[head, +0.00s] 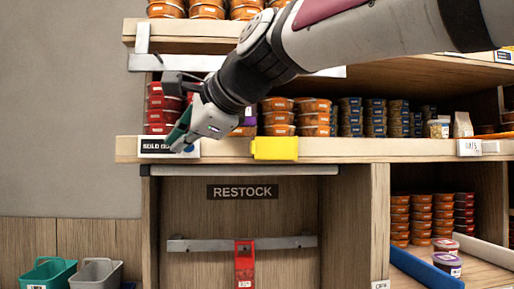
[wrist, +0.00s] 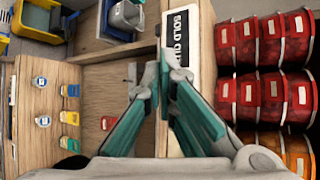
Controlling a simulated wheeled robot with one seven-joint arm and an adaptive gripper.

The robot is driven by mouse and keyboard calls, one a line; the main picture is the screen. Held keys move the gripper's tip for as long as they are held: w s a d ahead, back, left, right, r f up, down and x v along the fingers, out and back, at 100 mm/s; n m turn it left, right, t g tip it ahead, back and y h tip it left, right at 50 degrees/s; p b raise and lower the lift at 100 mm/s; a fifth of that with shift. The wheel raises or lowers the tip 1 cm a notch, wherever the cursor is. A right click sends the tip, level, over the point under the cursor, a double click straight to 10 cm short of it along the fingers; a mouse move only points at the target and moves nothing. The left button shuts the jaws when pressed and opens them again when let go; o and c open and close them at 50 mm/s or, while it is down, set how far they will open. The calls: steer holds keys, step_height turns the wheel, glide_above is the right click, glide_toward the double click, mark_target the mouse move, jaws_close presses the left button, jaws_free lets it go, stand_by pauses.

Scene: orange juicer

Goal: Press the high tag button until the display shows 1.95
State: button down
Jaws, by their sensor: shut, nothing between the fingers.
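A black-and-white tag (head: 151,148) sits on the front edge of the upper shelf at the left and reads "SOLD OU", its right end covered by my gripper. In the wrist view this tag (wrist: 181,38) reads "SOLD OUT". My gripper (head: 177,146) is shut and empty, its green-padded fingers pointing down at the tag's right end. In the wrist view the fingertips (wrist: 165,62) meet beside the tag's lower edge; I cannot tell whether they touch it. I cannot make out a button or the number 1.95.
Red tubs (head: 158,115) stand behind the tag, with orange tubs (head: 313,116) to the right. A yellow tag (head: 275,148) and a white tag (head: 478,147) hang on the same edge. Below are a RESTOCK sign (head: 242,191) and a red tag (head: 244,265) on a metal rail.

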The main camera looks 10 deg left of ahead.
steer(key=shift+w+a+p, duration=0.2)
steer(key=shift+w+p, duration=0.35)
steer(key=shift+w, duration=0.3)
stand_by(1.6)
steer(key=shift+s, duration=0.1)
steer(key=shift+s+d, duration=0.2)
steer(key=shift+s, duration=0.55)
steer(key=shift+s+d+p, duration=0.2)
steer(key=shift+s, duration=0.6)
steer(key=shift+s+d+p, duration=0.15)
steer(key=shift+s+d, duration=0.05)
steer(key=shift+s, duration=0.65)
steer(key=shift+s+d+p, duration=0.2)
steer(key=shift+s, duration=0.6)
steer(key=s, duration=0.3)
steer(key=s+d+p, duration=0.1)
steer(key=s, duration=0.1)
steer(key=shift+s+d+p, duration=0.2)
steer(key=shift+s+p, duration=0.1)
steer(key=shift+s, duration=0.1)
